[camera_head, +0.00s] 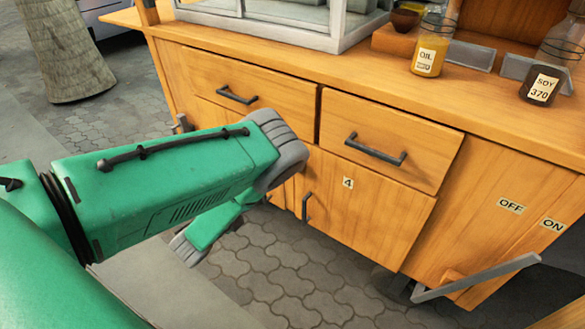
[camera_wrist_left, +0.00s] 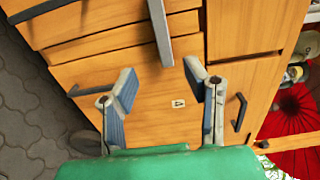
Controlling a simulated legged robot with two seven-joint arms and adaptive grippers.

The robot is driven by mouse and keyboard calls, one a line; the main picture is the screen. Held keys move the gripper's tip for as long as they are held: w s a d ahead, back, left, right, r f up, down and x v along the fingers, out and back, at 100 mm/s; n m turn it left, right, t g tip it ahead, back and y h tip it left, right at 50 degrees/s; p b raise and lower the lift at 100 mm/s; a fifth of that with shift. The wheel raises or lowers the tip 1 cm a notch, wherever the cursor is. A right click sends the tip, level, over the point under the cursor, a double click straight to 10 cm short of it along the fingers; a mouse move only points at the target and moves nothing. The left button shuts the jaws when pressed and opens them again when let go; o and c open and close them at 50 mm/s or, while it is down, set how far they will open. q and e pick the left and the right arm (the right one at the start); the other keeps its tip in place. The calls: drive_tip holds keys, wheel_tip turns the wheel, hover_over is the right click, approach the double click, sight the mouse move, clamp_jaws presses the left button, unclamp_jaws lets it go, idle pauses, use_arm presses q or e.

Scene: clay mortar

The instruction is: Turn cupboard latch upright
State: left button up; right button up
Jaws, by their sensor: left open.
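In the left wrist view a grey bar (camera_wrist_left: 160,32), which looks like the cupboard latch, comes in from the top edge. Its free end lies in line with the gap between the fingertips of my left gripper (camera_wrist_left: 161,78). The gripper is open and I cannot see contact with the bar. In the head view my green arm hides most of this area. Only a small grey fitting (camera_head: 182,124), perhaps the latch's mount, shows at the cabinet's left. The wooden cupboard door (camera_head: 366,213) labelled 4 is closed. My right gripper is not in view.
Closed drawers with dark handles (camera_head: 376,149) sit above the door. A grey lever (camera_head: 475,278) sticks out at lower right, below the OFF (camera_head: 510,206) and ON labels. Bottles, such as the oil bottle (camera_head: 428,52), stand on the countertop. Grey paving (camera_head: 290,287) lies below.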

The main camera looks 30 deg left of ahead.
use_arm(q)
drive_tip(key=w+b, duration=0.7)
drive_tip(key=w, duration=0.6)
drive_tip(key=shift+w+f, duration=0.15)
drive_tip(key=shift+w, duration=0.05)
drive_tip(key=shift+w+d+r, duration=0.1)
drive_tip(key=shift+d+r, duration=0.15)
drive_tip(key=shift+d, duration=0.4)
drive_tip(key=shift+c, duration=0.9)
drive_tip(key=c, duration=0.6)
clamp_jaws()
drive_tip(key=shift+a, duration=0.45)
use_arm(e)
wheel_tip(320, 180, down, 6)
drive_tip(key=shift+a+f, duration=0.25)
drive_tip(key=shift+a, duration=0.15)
